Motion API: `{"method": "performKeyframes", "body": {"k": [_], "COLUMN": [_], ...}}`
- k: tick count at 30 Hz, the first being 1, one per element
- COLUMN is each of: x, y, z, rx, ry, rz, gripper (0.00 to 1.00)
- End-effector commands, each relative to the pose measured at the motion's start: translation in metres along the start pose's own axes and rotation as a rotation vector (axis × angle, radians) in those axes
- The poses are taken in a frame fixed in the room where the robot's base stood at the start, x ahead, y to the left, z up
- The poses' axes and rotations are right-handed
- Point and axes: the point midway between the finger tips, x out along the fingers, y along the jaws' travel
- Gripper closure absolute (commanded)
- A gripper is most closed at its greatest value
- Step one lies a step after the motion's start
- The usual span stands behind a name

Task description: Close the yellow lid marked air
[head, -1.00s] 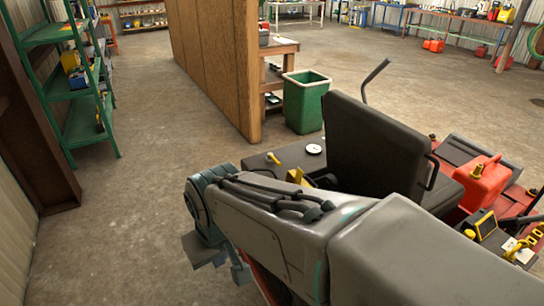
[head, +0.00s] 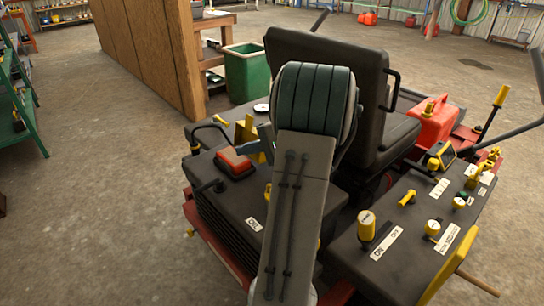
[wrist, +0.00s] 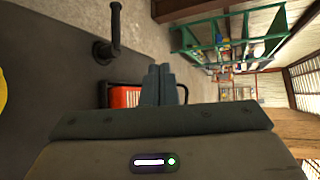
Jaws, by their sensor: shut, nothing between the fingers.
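No marking that reads "air" is legible, so I cannot tell for sure which part is the lid. An upright yellow piece (head: 246,130) stands on the dark deck beside the seat, partly hidden behind my gripper (head: 264,143); it may be the lid, standing open. My gripper is shut and empty, just right of a red block in a black frame (head: 235,162). In the wrist view my closed fingers (wrist: 159,72) point away beside the red block (wrist: 124,97). A yellow edge (wrist: 3,93) shows at the far left there.
The black seat (head: 325,75) rises behind my arm. A right console (head: 400,255) carries yellow knobs and levers. A black crank handle (wrist: 108,40) stands up in the wrist view. A green bin (head: 247,70) and wooden partition (head: 150,50) stand behind. The floor at left is clear.

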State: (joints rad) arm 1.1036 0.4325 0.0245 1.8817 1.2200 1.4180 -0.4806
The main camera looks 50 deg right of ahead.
Motion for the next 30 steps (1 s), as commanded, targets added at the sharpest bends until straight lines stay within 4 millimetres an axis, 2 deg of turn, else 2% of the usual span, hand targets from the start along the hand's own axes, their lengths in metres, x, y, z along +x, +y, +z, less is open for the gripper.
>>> {"method": "performKeyframes", "body": {"k": [1,3,6,9,13,16,20,30], "x": [-0.021,-0.052,-0.096,-0.13,-0.152,-0.153,-0.139,-0.08], "y": [0.028,0.046,0.07,0.089,0.1,0.1,0.091,0.059], "z": [-0.034,-0.067,-0.102,-0.122,-0.134,-0.138,-0.144,-0.17], "rx": [0.026,0.038,0.038,0.031,0.022,0.019,0.018,0.019], "ry": [0.061,0.139,0.241,0.317,0.369,0.381,0.378,0.379], "rz": [-0.086,-0.2,-0.334,-0.424,-0.482,-0.496,-0.496,-0.493], "gripper": [1.0,1.0,1.0,1.0,1.0,1.0,1.0,1.0]}}
